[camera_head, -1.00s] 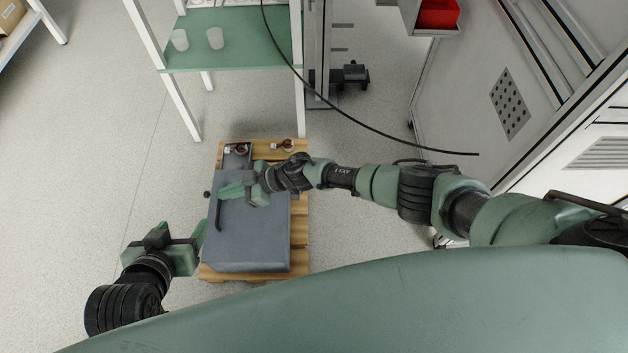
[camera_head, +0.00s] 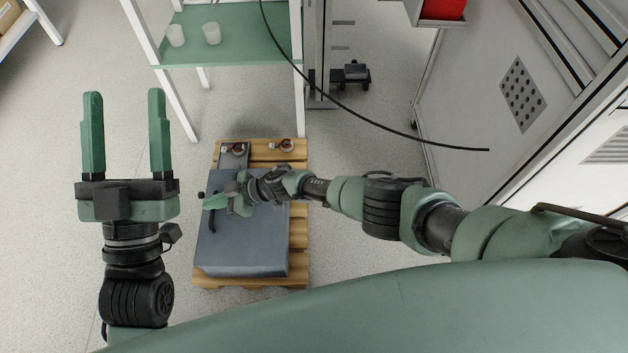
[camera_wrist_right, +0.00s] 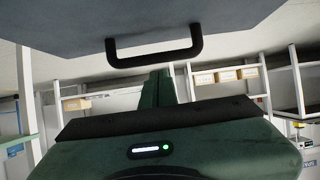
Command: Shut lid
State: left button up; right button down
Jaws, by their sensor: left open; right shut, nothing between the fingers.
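A grey-blue box with a flat lid (camera_head: 245,245) lies on a wooden pallet. The lid's black handle (camera_head: 212,222) is at its left side. In the right wrist view the lid (camera_wrist_right: 140,22) fills the top, with the handle (camera_wrist_right: 155,58) just above the shut fingers (camera_wrist_right: 157,78) in the picture. I cannot tell whether they touch. My left gripper (camera_head: 125,95) is open and empty, left of the box, fingers pointing up the picture. The lid's exact angle is unclear.
The wooden pallet (camera_head: 299,230) shows around the box. Copper-coloured parts (camera_head: 281,146) lie at its far end. A green shelf (camera_head: 250,50) with white cups stands behind. A black cable hangs across the view, and a white cabinet stands at right. The floor left of the box is clear.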

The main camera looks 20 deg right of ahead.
pick_arm(q)
jog(key=shift+s+r+t, duration=0.3)
jog(key=shift+s+r, duration=0.05)
jog(key=shift+r, duration=0.05)
pick_arm(e)
jog(key=shift+f, duration=0.1)
pick_arm(q)
jog(key=shift+w+f, duration=0.1)
